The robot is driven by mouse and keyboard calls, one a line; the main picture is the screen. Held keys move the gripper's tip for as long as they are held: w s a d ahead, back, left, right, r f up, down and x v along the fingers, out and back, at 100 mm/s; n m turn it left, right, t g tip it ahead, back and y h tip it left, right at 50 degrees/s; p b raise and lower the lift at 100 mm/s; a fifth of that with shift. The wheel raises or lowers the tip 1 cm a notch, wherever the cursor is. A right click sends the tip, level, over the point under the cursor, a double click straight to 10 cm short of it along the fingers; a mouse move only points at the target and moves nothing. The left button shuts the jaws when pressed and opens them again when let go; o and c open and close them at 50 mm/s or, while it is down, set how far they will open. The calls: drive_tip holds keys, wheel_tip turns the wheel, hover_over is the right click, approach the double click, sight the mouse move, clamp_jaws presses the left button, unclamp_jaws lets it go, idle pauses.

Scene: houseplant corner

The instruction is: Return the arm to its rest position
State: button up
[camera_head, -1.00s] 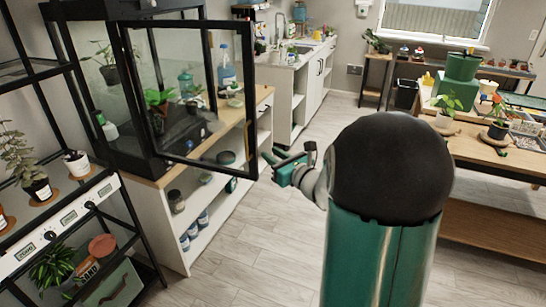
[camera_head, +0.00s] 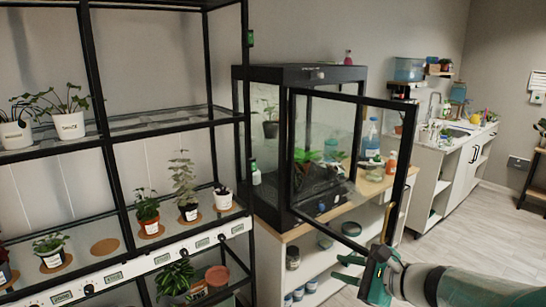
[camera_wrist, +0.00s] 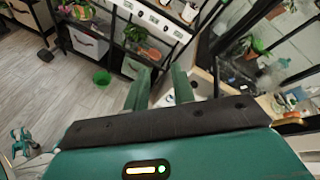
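My gripper (camera_head: 352,271) is at the lower right in the head view, with my green and grey arm running off the right edge. It is just below the lower right corner of the cabinet's open glass door (camera_head: 398,190); I cannot tell whether they touch. In the wrist view, the two green fingers of my gripper (camera_wrist: 160,88) stand apart with nothing between them. The black-framed glass cabinet (camera_head: 305,74) stands behind the door, with a leafy plant inside.
A black shelf rack (camera_head: 178,122) with several potted plants fills the left. The cabinet stands on a white shelf unit with a wooden top (camera_head: 290,236). A sink counter (camera_head: 450,150) is at the back right. A green bin (camera_wrist: 102,77) stands on the floor in the wrist view.

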drive_tip(key=s+a+n+g, duration=0.3)
drive_tip(key=s+a+n, duration=0.2)
drive_tip(key=s+n, duration=0.1)
drive_tip(key=s+d+n+g+h, duration=0.1)
drive_tip(key=s+d+n+h, duration=0.3)
drive_tip(key=s+n+h, duration=0.5)
drive_tip(key=s+n, duration=0.3)
drive_tip(key=n, duration=0.1)
drive_tip(key=shift+s+d+f+h, duration=0.15)
drive_tip(key=shift+d+f+h, duration=0.15)
drive_tip(key=shift+f, duration=0.1)
